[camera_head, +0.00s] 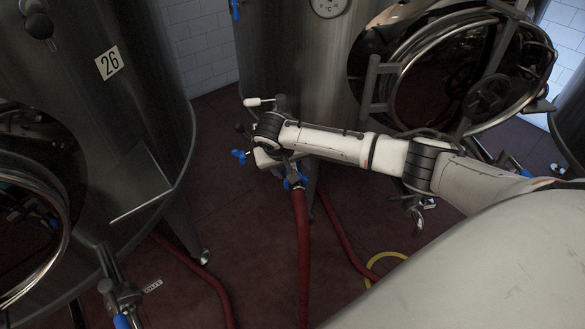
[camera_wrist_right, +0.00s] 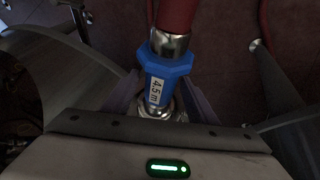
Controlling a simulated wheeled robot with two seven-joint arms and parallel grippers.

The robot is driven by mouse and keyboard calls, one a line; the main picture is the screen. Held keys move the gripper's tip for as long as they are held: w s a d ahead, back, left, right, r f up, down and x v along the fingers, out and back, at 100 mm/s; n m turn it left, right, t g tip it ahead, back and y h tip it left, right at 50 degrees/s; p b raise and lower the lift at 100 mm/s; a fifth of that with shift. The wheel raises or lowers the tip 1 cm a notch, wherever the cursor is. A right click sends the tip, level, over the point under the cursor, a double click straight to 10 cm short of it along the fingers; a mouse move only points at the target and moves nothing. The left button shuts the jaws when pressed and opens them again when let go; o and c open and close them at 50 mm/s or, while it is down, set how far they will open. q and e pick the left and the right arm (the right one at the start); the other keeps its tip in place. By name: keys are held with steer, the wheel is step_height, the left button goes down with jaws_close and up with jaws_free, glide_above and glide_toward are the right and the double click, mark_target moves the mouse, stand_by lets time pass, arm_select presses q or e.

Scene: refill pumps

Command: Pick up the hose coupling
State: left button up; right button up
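The hose coupling is a blue collar with a white label at the top end of a red hose (camera_head: 302,245). In the head view the coupling (camera_head: 294,181) hangs beside the middle tank, just below my right gripper (camera_head: 284,163). In the right wrist view the blue coupling (camera_wrist_right: 166,68) is between the two dark fingers of my right gripper (camera_wrist_right: 163,92), with a metal ring at its near end. The fingers flank it closely on both sides. Whether they touch it cannot be told. My left gripper is not in view.
A steel tank marked 26 (camera_head: 85,120) stands at the left. The middle tank (camera_head: 290,60) has a round door (camera_head: 455,75) at the right. More red hoses (camera_head: 345,240) and a yellow hose (camera_head: 378,262) lie on the dark red floor. A valve (camera_head: 120,300) juts out at lower left.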

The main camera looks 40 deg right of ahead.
jaws_close()
